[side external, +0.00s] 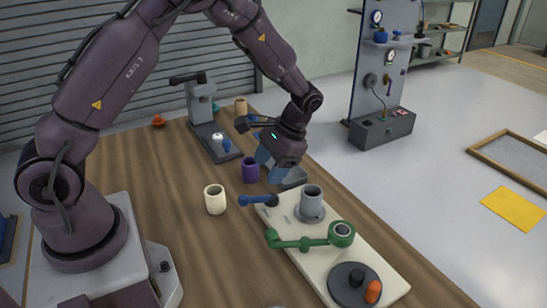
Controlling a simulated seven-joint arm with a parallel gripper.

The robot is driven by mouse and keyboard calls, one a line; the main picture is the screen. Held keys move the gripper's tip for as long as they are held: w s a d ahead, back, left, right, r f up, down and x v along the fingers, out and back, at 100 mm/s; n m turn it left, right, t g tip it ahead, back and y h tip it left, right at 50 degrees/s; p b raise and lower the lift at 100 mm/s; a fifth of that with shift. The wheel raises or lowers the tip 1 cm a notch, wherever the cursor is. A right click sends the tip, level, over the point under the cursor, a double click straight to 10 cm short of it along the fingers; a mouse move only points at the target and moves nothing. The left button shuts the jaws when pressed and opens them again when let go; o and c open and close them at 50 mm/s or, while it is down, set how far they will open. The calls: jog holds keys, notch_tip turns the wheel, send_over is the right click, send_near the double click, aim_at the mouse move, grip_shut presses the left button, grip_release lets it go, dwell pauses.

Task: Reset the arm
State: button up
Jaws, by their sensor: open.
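My gripper (268,160) hangs over the table beyond the far end of a cream board, with its fingers pointing down to the left. The fingers look pale and blurred, and nothing shows between them. The gripper is close to a purple cup (250,169) and a grey tray (293,177); I cannot tell whether it touches either. The cream board (370,247) carries a grey cylinder (312,200) on a round base, a green arm with a ring (310,242), and a dark disc (345,287) with an orange knob (373,292). A blue-handled lever (257,200) sticks out at its left edge.
A cream cup (215,199) stands left of the board. A grey press-like device (208,120) stands at the back, near a tan cup (240,106) and a small orange item (158,120). The wooden table (180,170) is clear at left-centre. A gauge panel (382,70) stands beyond the table.

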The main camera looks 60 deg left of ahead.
jog(key=shift+v, duration=1.15)
jog(key=s+d+r+t+h, duration=0.1)
jog(key=s+d+r+t, duration=0.1)
jog(key=s+r+t, duration=0.3)
jog(key=s+d+r+t+h, duration=0.1)
jog(key=s+d+r+t, duration=0.2)
jog(key=s+r, duration=0.9)
notch_tip(320, 180, up, 3)
jog(key=shift+s+d+f+t, duration=0.1)
jog(key=shift+s+d+t, duration=0.2)
jog(key=shift+t, duration=0.7)
